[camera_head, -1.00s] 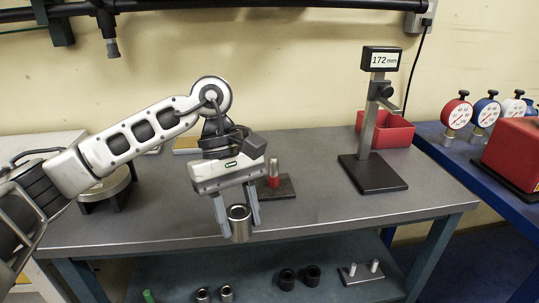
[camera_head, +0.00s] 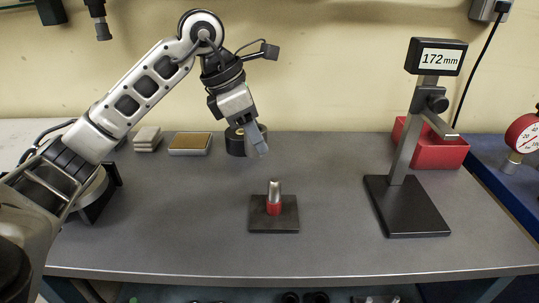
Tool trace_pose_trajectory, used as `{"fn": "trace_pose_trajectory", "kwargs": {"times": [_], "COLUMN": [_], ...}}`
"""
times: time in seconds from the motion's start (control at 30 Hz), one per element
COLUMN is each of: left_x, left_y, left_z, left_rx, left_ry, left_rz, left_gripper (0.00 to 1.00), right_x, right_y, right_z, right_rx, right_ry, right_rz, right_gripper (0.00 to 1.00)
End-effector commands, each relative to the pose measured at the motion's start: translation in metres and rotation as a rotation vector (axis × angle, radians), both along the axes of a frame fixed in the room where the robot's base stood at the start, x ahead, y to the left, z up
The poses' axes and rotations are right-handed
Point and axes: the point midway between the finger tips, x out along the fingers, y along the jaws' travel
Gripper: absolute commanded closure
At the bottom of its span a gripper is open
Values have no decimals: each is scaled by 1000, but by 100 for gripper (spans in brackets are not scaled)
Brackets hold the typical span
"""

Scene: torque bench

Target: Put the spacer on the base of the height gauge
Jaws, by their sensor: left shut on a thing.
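The height gauge stands on the right of the bench, with a display (camera_head: 441,57) reading 172 mm, an upright post and a flat black base (camera_head: 410,210). The top of the base is bare. My left gripper (camera_head: 258,147) is above the back middle of the bench, well left of the gauge, and is seen from the side. It is shut on the spacer, a steel ring that shows between its fingers in the earlier frame. The fingers now hide the spacer. My right gripper is not in view.
A steel pin with a red collar stands on a dark plate (camera_head: 287,222) between gripper and gauge. A red bin (camera_head: 440,152) is behind the gauge. A dark round object (camera_head: 235,143) and a tan-topped block (camera_head: 189,144) are at the back. The front of the bench (camera_head: 200,240) is clear.

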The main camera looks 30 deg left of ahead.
Motion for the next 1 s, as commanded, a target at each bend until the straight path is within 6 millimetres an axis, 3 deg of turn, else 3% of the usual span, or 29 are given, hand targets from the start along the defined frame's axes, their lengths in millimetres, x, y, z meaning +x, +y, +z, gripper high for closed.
{"fn": "trace_pose_trajectory", "kwargs": {"times": [0.1,0.33,0.47,0.73,1.0], "left_x": [24,50,56,61,62], "left_y": [3,9,10,11,11], "left_z": [-19,-49,-56,-91,-95], "left_rx": [-4,-3,-2,-1,-1], "left_ry": [5,-2,-3,-1,-4], "left_rz": [-1,-1,-2,-3,-2], "left_gripper": [100,100,100,100,100], "right_x": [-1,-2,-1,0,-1], "right_y": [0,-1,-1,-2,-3], "right_z": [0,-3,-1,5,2], "right_rx": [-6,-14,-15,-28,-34], "right_ry": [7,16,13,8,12], "right_rz": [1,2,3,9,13], "right_gripper": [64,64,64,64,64]}}
